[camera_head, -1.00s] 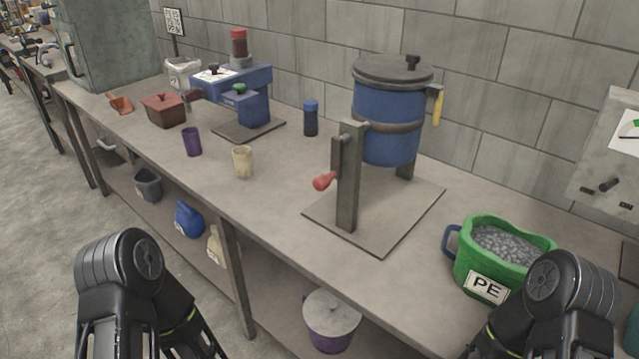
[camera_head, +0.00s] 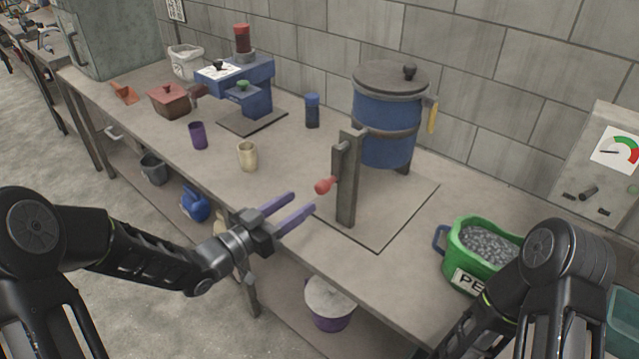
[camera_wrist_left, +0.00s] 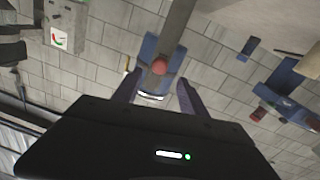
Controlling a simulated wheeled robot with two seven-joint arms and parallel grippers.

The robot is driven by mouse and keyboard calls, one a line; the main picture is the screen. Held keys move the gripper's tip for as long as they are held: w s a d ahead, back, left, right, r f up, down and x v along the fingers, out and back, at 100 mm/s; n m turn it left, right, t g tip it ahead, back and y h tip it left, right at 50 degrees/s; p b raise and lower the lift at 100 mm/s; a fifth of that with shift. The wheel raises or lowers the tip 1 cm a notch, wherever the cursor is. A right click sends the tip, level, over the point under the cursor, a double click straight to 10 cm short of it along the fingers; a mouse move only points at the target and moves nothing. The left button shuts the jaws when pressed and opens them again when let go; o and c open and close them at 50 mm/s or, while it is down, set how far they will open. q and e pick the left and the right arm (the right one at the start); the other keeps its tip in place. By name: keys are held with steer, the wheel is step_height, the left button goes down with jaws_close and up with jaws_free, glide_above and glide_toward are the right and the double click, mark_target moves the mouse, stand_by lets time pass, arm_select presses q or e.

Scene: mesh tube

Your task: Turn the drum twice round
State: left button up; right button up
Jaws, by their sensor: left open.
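The blue drum (camera_head: 388,125) with a grey lid and a dark band hangs upright on a stand with a grey post (camera_head: 347,180) on a base plate. A crank with a red knob (camera_head: 325,186) sticks out on the post's near left side. My left gripper (camera_head: 302,205) is open, its two purple fingers pointing at the red knob, a short way off and empty. In the left wrist view the red knob (camera_wrist_left: 159,67) shows between the fingertips, with the drum (camera_wrist_left: 148,50) behind it. My right arm shows at the lower right; its gripper is out of view.
A green tub of grey pellets (camera_head: 455,250) stands right of the stand. A beige cup (camera_head: 248,156), a purple cup (camera_head: 198,135), a blue jar (camera_head: 312,110) and a blue press (camera_head: 245,95) stand to the left. The bench's front edge lies under my left gripper.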

mark_target(318, 191)
arm_select(q)
steer(key=p+x, duration=0.2)
steer(key=x, duration=0.5)
steer(key=shift+w+d+f, duration=0.1)
steer(key=shift+w+d, duration=0.2)
jaws_close()
stand_by(0.5)
stand_by(0.9)
